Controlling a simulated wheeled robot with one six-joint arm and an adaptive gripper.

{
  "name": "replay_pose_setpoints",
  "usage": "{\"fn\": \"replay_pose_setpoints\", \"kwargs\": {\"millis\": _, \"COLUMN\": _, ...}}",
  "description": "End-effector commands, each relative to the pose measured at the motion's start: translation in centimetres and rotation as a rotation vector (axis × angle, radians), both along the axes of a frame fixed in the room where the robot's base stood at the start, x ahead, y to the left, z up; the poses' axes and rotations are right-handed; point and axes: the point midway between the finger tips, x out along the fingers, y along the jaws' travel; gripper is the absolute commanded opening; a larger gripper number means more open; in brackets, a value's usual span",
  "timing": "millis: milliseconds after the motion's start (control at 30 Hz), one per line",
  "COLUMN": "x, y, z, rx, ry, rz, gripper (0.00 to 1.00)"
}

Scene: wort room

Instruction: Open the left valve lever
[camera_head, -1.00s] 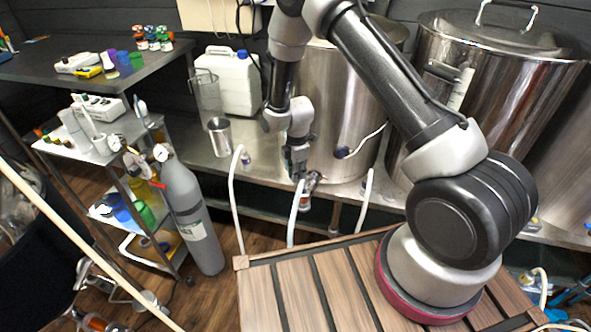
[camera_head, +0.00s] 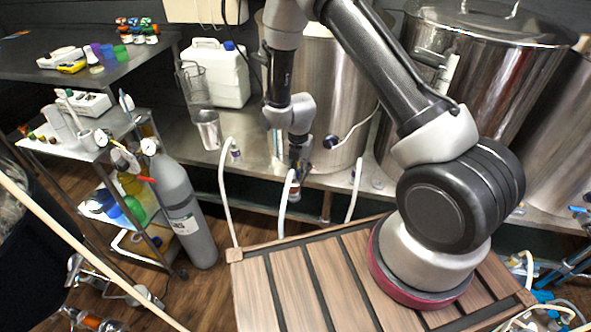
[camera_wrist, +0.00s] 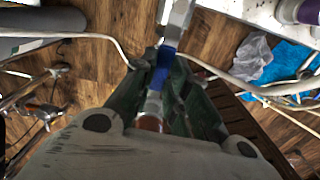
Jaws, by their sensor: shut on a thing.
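The blue valve lever (camera_wrist: 162,66) shows in the wrist view between the two dark fingers of my gripper (camera_wrist: 160,84). The fingers are shut on it, and a metal valve part and a reddish-brown part sit just below it. In the head view my gripper (camera_head: 298,172) points down at the valve at the foot of the left steel kettle (camera_head: 345,100). The gripper hides most of that valve. A white hose (camera_head: 283,212) hangs below it.
A grey gas cylinder (camera_head: 183,205) stands left of the bench. A white jug (camera_head: 216,72) and a steel cup (camera_head: 209,130) stand on the steel bench. Another large kettle (camera_head: 475,80) is at the right. A slatted wooden surface (camera_head: 285,285) lies in front.

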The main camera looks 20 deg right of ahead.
Motion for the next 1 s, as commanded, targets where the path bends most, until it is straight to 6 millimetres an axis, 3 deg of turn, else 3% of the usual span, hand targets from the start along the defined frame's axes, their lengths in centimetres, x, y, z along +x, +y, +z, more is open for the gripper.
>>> {"fn": "replay_pose_setpoints", "kwargs": {"millis": 700, "x": -0.1, "y": -0.4, "z": 0.05, "rx": 0.0, "ry": -0.001, "rz": 0.073, "gripper": 0.0}}
{"fn": "replay_pose_setpoints", "kwargs": {"millis": 733, "x": -0.11, "y": -0.41, "z": 0.05, "rx": 0.0, "ry": -0.001, "rz": 0.073, "gripper": 0.21}}
{"fn": "replay_pose_setpoints", "kwargs": {"millis": 800, "x": -0.12, "y": -0.41, "z": 0.04, "rx": 0.0, "ry": -0.001, "rz": 0.072, "gripper": 0.34}}
{"fn": "replay_pose_setpoints", "kwargs": {"millis": 1000, "x": -0.15, "y": -0.39, "z": 0.02, "rx": -0.001, "ry": -0.001, "rz": 0.07, "gripper": 0.38}}
